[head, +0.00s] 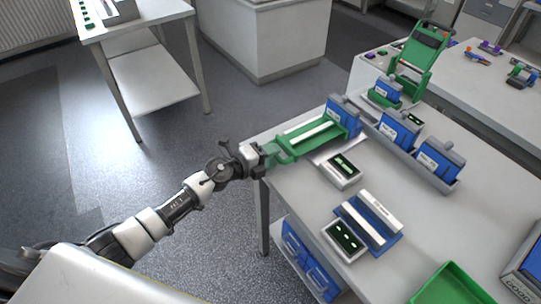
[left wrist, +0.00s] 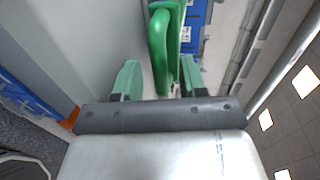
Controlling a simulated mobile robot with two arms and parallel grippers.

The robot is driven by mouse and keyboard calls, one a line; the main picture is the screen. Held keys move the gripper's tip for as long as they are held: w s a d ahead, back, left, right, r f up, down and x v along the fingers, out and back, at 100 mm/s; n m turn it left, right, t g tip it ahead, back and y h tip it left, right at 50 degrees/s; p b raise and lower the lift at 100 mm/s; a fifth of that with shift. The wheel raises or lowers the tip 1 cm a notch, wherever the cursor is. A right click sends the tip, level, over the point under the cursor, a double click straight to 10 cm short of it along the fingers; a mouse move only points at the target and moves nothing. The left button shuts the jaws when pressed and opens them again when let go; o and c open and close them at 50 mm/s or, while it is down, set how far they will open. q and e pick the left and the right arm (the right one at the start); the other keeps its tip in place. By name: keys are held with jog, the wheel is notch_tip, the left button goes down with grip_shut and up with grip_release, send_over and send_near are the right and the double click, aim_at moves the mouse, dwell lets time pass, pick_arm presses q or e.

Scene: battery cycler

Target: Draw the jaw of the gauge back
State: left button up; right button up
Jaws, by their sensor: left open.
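The gauge (head: 312,138) is a green slide with a pale bar along it. It lies at the table's left edge, and a blue cell with a grey top (head: 343,117) stands at its far right end. My left gripper (head: 270,153) is at the gauge's near left end. In the left wrist view its two green fingertips (left wrist: 160,80) stand apart, with the gauge's green handle (left wrist: 161,48) rising between them. I cannot tell whether either finger touches the handle. Part of the blue cell (left wrist: 190,28) shows beyond the handle. My right gripper is not in view.
A small display box (head: 343,170) sits just below the gauge. Another display box (head: 344,243) and a blue-and-white fixture (head: 369,222) stand nearer. A grey rail (head: 415,162) holds blue cells behind. A green tray (head: 452,288) lies at front right.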

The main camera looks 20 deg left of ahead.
pick_arm(q)
grip_shut()
jog(key=s+a, duration=0.2)
jog(key=s, duration=0.1)
jog(key=shift+s+a+f, duration=0.1)
jog(key=shift+a+f, duration=0.05)
jog(key=shift+a, duration=0.1)
jog(key=shift+c, duration=1.9)
grip_release()
jog(key=o, duration=0.4)
jog(key=shift+s+a, duration=0.1)
jog(key=b+v, duration=0.1)
jog(key=v, duration=1)
jog(key=shift+b, duration=0.35)
